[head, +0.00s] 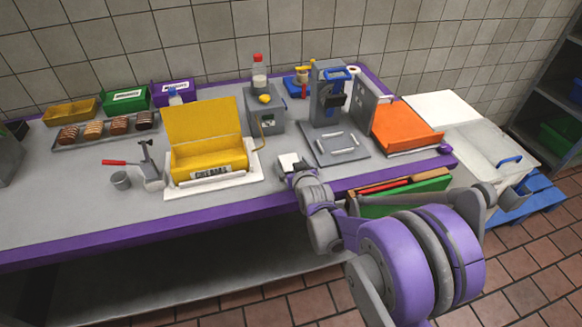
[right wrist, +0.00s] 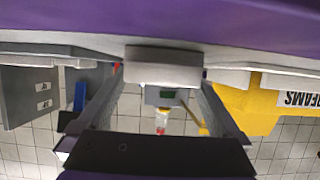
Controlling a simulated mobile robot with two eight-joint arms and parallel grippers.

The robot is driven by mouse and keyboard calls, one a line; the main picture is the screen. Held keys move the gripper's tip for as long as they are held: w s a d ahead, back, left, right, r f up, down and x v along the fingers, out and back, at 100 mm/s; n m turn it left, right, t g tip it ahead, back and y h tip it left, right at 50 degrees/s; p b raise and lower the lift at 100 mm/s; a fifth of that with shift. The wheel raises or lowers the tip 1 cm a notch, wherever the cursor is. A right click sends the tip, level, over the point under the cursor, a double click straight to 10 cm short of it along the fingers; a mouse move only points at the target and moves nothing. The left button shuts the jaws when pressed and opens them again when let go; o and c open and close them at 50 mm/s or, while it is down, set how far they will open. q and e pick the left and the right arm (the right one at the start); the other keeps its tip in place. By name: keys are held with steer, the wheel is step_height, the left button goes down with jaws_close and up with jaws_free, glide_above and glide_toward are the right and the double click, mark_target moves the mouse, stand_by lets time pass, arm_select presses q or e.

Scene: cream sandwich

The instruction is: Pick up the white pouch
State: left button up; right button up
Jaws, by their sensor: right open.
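The white pouch (head: 288,160) appears as a small pale block near the front edge of the table, left of the grey press. In the right wrist view, which is upside down, a pale block (right wrist: 163,66), seemingly the pouch, lies between and just beyond my fingertips. My right gripper (head: 299,168) is open at the table's front edge, close against the near side of the pouch. In the right wrist view its two dark fingers (right wrist: 163,88) stand apart with a clear gap. The gripper partly hides the pouch in the head view. My left gripper is not in view.
A yellow open box (head: 208,150) on a white tray stands left of the pouch. Behind is a grey dispenser (head: 264,110); to the right, a press (head: 328,97) on a grey plate (head: 335,145). An orange tray (head: 407,127) lies farther right. A purple edge (head: 150,230) borders the table.

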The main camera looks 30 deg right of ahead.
steer(key=c, duration=1.2)
